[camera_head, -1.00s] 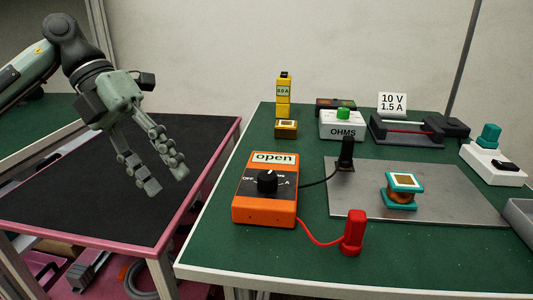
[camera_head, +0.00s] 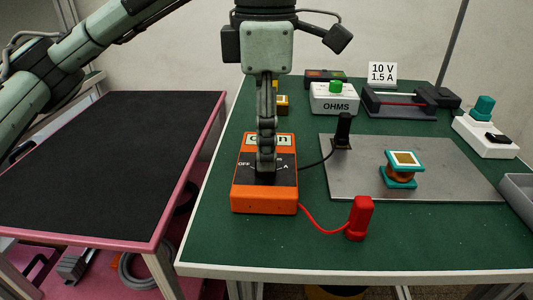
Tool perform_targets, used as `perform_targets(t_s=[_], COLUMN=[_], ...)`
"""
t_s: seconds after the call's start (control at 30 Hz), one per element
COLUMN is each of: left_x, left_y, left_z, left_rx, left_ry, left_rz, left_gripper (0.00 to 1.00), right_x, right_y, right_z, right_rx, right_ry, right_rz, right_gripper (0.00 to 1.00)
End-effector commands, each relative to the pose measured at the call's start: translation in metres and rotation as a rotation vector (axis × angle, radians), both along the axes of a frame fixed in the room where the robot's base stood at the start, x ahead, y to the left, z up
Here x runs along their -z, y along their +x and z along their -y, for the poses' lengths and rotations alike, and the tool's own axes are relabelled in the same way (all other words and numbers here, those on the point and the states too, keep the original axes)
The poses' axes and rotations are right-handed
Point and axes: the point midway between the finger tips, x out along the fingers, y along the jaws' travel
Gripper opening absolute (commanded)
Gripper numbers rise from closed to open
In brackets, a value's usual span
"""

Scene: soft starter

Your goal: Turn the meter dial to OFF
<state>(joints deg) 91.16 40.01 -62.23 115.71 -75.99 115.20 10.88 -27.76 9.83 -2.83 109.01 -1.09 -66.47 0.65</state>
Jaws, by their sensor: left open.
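The orange meter (camera_head: 264,199) lies on the green table at the left front, with a white label on top partly hidden by my fingers. Its black dial (camera_head: 265,177) is mostly covered by my left gripper (camera_head: 266,168), which points straight down over it. The "OFF" mark shows left of the fingers and "A" to the right. The fingers are seen edge-on, one behind the other, with the tips at the dial. I cannot tell whether they touch it. My right gripper is not in view.
A red probe (camera_head: 359,218) stands right of the meter on a red lead. A black probe (camera_head: 342,130) stands on the grey metal plate (camera_head: 450,184) beside a teal-ended coil (camera_head: 402,170). The OHMS box (camera_head: 335,100) is behind. The black-topped cart (camera_head: 110,160) at left is bare.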

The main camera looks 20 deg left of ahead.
Motion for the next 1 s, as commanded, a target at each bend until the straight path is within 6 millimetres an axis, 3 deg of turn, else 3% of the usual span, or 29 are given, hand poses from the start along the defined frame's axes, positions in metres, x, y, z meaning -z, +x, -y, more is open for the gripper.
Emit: perform_targets(t_s=[0.2, 0.53, 0.9, 1.0], left_x=[0.025, 0.028, 0.028, 0.028], left_y=[0.000, 0.000, 0.000, 0.000], left_z=[0.000, 0.000, 0.000, 0.000], left_rx=[-0.001, -0.002, -0.002, -0.003], left_ry=[-0.001, -0.001, -0.002, -0.002], left_rz=[-0.001, 0.000, 0.001, 0.001], left_gripper=[0.48, 0.48, 0.02, 0.00], right_x=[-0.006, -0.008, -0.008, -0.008], right_y=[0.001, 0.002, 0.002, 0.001], right_z=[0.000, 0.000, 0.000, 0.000], right_rx=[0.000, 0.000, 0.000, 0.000], right_ry=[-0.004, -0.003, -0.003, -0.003], right_rz=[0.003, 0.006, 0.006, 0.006], right_gripper=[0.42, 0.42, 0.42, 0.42])
